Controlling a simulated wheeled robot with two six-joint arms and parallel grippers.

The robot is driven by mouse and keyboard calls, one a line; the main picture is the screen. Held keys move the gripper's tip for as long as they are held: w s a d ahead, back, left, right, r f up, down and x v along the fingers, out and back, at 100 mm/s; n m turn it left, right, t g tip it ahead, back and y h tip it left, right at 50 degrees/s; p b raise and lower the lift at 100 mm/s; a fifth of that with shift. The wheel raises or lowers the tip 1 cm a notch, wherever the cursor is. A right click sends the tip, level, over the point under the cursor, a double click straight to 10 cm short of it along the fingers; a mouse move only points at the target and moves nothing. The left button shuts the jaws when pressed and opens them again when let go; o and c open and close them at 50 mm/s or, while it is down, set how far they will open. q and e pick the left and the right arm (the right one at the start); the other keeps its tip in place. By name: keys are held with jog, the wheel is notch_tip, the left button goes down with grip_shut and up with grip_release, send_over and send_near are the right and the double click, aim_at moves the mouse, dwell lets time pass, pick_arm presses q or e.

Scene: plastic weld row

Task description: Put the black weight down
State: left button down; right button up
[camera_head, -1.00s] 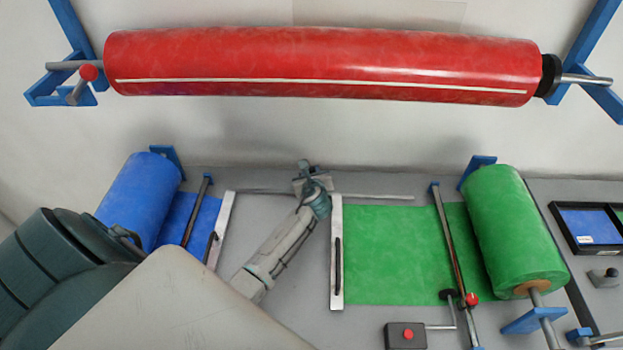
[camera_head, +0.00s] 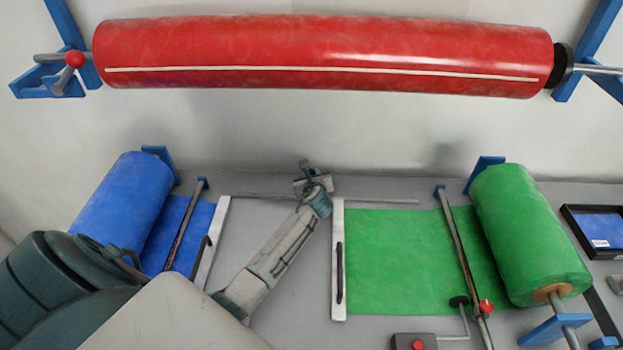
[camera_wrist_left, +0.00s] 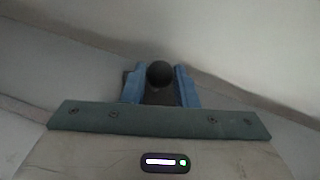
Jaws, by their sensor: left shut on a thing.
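My left gripper (camera_head: 311,172) is over the back of the grey bench, between the blue and green sheets. It also shows in the left wrist view (camera_wrist_left: 160,88), where its two blue fingers are shut on the black weight (camera_wrist_left: 160,74). The weight's round dark knob sits between the fingers; its lower part is mostly hidden. In the head view the weight is too small and covered to make out. I cannot tell whether it touches the bench. My right gripper is not in view.
A red roll (camera_head: 330,55) hangs across the back on blue brackets. A blue roll (camera_head: 122,203) stands left, a green roll (camera_head: 527,233) right with its green sheet (camera_head: 410,262). A dark tray (camera_head: 571,228) is at the right edge.

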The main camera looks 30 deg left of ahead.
pick_arm(q)
jog(key=shift+r, duration=0.1)
jog(key=c, duration=1.6)
grip_release()
jog(key=shift+f, duration=0.2)
jog(key=o, duration=0.5)
jog(key=shift+c, duration=0.2)
jog(key=shift+r, duration=0.1)
jog(key=shift+s+d+r, duration=0.1)
jog(key=shift+s+r, duration=0.05)
jog(key=shift+r, duration=0.05)
jog(key=p+v, duration=0.8)
jog(key=v, duration=0.2)
jog(key=shift+s+d+r, duration=0.1)
jog(key=shift+r, duration=0.05)
jog(key=shift+s+d+r+p, duration=0.15)
jog(key=shift+s+d+p, duration=0.25)
jog(key=shift+s+p, duration=0.15)
